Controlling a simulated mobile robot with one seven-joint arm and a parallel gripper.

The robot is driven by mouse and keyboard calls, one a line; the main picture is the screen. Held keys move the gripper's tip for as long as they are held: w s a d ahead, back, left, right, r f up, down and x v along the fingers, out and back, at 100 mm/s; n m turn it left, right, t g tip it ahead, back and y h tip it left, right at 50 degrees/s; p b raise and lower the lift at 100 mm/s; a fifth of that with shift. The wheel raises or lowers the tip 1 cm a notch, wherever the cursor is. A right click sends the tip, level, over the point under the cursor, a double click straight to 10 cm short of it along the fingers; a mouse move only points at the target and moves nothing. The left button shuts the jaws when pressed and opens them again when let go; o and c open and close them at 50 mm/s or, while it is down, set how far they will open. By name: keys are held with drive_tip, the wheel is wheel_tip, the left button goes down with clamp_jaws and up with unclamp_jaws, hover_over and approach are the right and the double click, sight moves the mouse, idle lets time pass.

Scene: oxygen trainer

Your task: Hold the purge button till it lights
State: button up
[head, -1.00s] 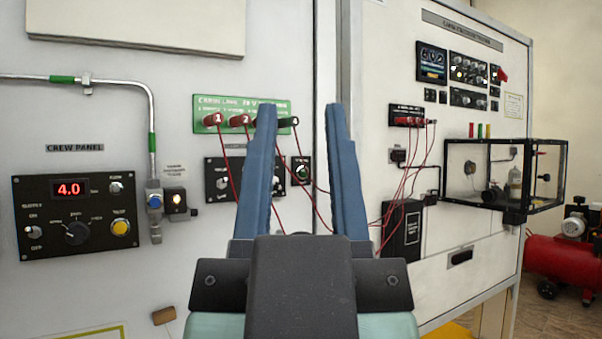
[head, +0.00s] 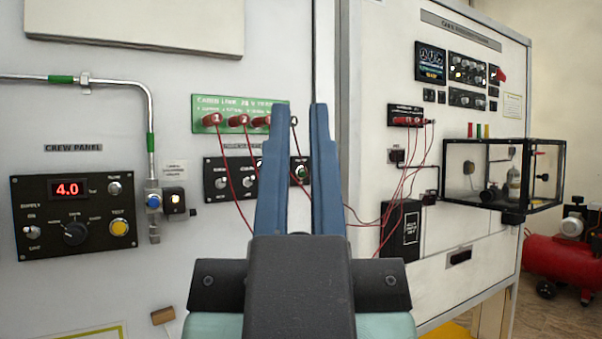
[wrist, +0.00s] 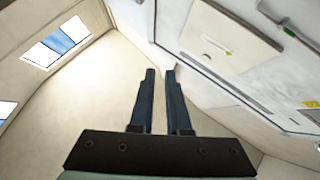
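The crew panel (head: 75,218) is on the wall at left in the head view, with a lit red 4.0 display (head: 67,189), a centre knob, switches and a round yellow button (head: 120,228). The small lettering is too blurred for me to tell which control is the purge button. A second black panel (head: 221,181) is partly hidden behind my fingers; a round green-ringed control (head: 301,171) shows on it. My gripper (head: 298,106) is partly open and empty, its two blue fingers pointing up, in front of this panel. It also shows in the wrist view (wrist: 160,71), touching nothing.
A green strip (head: 239,113) with red plugs and hanging red leads is behind my fingers. A small black box with a lit lamp (head: 175,203) sits beside the pipe. A clear case (head: 540,178) juts out at right; a red compressor (head: 560,262) stands beyond.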

clamp_jaws()
idle(0.8)
idle(0.6)
